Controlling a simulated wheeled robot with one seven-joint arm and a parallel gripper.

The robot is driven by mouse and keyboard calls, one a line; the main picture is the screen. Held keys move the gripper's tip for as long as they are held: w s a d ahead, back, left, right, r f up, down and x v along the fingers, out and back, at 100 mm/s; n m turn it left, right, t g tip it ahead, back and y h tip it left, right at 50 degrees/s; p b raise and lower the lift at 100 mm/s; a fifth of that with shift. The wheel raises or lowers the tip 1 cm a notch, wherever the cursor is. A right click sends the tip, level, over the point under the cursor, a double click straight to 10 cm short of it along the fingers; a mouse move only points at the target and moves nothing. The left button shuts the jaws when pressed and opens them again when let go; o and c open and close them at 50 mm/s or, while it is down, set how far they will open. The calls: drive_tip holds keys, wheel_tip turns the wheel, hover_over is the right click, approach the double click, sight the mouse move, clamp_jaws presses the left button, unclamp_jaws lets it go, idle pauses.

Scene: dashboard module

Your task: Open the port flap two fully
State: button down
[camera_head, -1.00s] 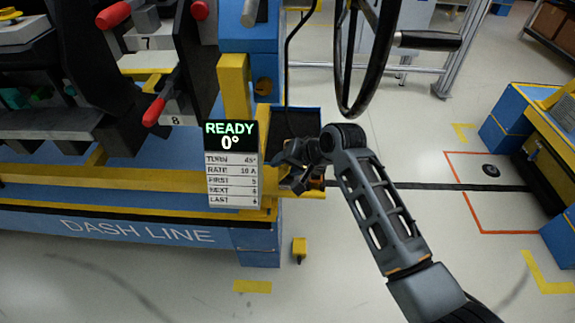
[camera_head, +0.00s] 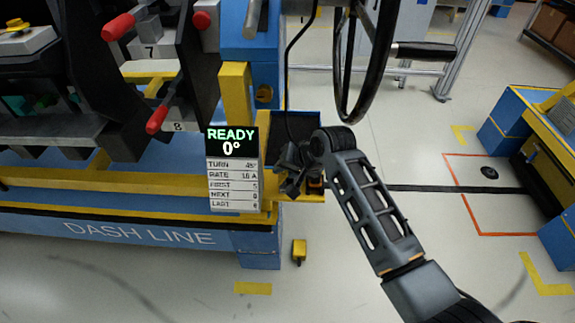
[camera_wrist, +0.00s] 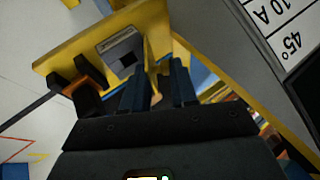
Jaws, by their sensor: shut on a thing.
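My gripper (camera_head: 292,180) is low at the right end of the yellow-blue station, just right of the sign panel. In the wrist view its two dark fingers (camera_wrist: 159,85) are close together, shut on a small dark piece between them that looks like a port flap. Most of that piece is hidden by the fingers, and I cannot tell its number or how far open it is. A grey block with a square dark opening (camera_wrist: 126,58) sits just beyond the fingers on a yellow bracket (camera_wrist: 155,22).
A black and orange part (camera_wrist: 84,93) stands left of the fingers. The sign panel (camera_head: 232,185) reads READY 0° and is close on the gripper's left. A black steering wheel (camera_head: 345,60) hangs above my arm.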

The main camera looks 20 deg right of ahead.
drive_tip(key=shift+w+a+r+h+p, duration=0.2)
drive_tip(key=shift+a+r+h+p, duration=0.3)
drive_tip(key=shift+p, duration=0.4)
drive_tip(key=shift+w+a+f+g+h+p, duration=0.1)
drive_tip(key=shift+a+f+g+h+p, duration=0.15)
drive_tip(key=shift+g+h+p, duration=0.15)
drive_tip(key=c, duration=1)
unclamp_jaws()
drive_tip(key=shift+o, duration=0.2)
drive_tip(key=a+p+v, duration=0.1)
drive_tip(key=v, duration=0.6)
drive_tip(key=shift+s+d+r, duration=0.2)
drive_tip(key=shift+d+r, duration=0.1)
drive_tip(key=shift+d, duration=0.25)
